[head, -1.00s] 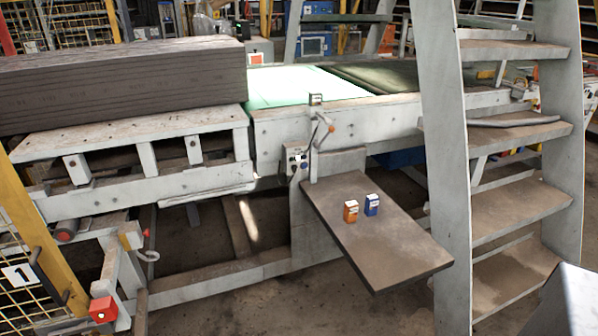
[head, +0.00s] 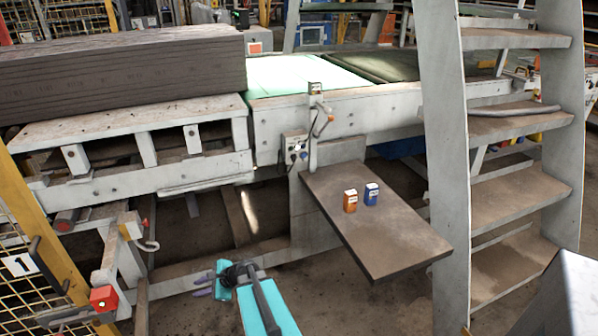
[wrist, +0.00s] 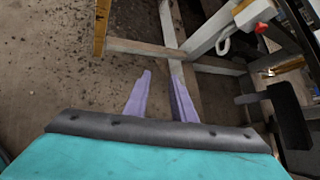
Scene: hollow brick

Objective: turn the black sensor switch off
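A grey control box (head: 294,148) with a dark round part is mounted lower, beside the post. I cannot tell for sure which of these is the black sensor switch. My gripper (head: 203,286) is low at the bottom of the head view, left of and well below both, touching neither. In the wrist view its two purple fingers (wrist: 160,76) are apart with only floor and frame beyond them.
A dark shelf (head: 385,230) carries an orange box (head: 350,200) and a blue box (head: 371,194). Grey steps (head: 515,195) stand at right. A stack of dark boards (head: 120,75) lies at left. A red box (head: 103,298) sits on the frame near yellow fencing (head: 45,250).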

